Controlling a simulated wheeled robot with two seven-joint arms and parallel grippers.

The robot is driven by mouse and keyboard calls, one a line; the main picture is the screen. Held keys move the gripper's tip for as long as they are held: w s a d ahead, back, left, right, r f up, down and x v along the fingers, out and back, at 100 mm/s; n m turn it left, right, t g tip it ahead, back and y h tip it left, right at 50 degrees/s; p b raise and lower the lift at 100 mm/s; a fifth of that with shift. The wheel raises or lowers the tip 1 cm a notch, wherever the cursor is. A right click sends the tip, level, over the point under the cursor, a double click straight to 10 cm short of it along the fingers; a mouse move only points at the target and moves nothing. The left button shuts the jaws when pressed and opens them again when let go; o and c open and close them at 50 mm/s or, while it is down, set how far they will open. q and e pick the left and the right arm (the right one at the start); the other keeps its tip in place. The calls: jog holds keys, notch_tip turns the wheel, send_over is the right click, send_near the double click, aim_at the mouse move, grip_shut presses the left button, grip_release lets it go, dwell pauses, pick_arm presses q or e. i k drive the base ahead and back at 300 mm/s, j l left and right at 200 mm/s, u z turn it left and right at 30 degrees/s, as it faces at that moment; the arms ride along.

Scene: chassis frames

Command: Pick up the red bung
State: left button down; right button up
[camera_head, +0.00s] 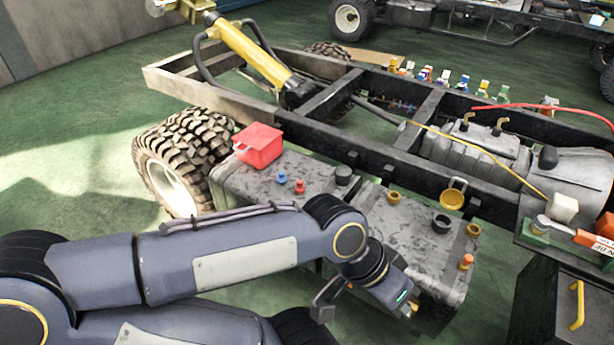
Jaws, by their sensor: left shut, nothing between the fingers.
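The small red bung (299,186) stands on top of the left grey tank (230,185), just right of a similar blue bung (282,178). My left arm reaches in from the left, in front of the tanks. My left gripper (411,311) points down and to the right at the front of the right tank, below and to the right of the red bung and well apart from it. It is shut and empty; its fingertips are small and partly hidden by the hand. My right gripper is not in view.
A red box (258,146) sits on the left tank behind the bungs. The right tank (400,235) carries several orange and black caps and a yellow ring-shaped cap (451,199). The dark chassis frame (350,135) runs behind. A wheel (178,165) stands at left.

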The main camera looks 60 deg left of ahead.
aim_at(299, 187)
jog(key=u, duration=2.3)
jog(key=i+j+z, duration=0.1)
jog(key=i+j, duration=0.55)
jog(key=i, duration=0.3)
jog(key=i+j+z, duration=0.15)
jog(key=i+j, duration=0.6)
jog(key=i, duration=0.15)
